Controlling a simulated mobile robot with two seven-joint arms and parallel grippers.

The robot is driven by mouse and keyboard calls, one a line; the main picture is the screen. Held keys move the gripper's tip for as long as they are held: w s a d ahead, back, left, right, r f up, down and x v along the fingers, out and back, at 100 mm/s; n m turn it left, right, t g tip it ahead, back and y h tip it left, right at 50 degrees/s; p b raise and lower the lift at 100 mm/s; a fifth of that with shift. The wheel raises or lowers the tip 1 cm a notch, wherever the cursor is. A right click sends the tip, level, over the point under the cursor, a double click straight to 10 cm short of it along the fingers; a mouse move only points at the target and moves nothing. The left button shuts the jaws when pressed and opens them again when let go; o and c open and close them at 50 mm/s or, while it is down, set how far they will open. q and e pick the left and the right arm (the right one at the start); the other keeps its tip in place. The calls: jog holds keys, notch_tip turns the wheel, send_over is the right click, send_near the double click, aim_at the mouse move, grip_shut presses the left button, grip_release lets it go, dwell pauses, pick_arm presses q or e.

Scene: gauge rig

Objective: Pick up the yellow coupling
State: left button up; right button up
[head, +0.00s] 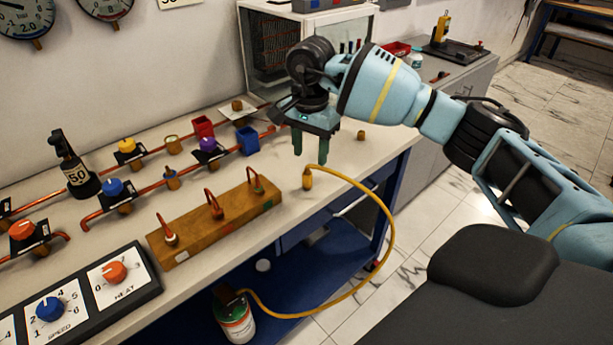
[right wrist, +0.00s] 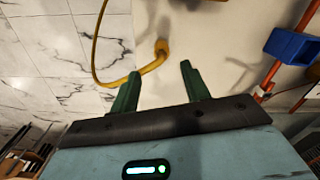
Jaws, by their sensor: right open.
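The yellow coupling (head: 307,181) stands near the front edge of the workbench, on the end of a yellow hose (head: 393,222). My right gripper (head: 310,158) points down just above and behind it in the head view, with its green fingers apart and nothing between them. In the right wrist view the coupling (right wrist: 161,48) lies just beyond the gap between the open fingertips (right wrist: 160,70), apart from them. My left gripper is not in view.
A wooden block (head: 190,238) with several hooked copper fittings lies left of the coupling. Copper pipes with coloured valves, a blue bin (head: 248,140) and a red bin (head: 202,127) are behind. The hose hangs over the bench edge to a canister (head: 234,318) below.

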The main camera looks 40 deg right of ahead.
aim_at(307, 168)
jog(key=shift+w+f, duration=0.1)
jog(key=shift+f, duration=0.8)
jog(key=shift+a+f, duration=0.15)
jog(key=shift+f, duration=1.15)
jog(key=shift+a+f, duration=0.15)
jog(key=shift+f, duration=1.1)
jog(key=shift+c, duration=0.4)
grip_shut()
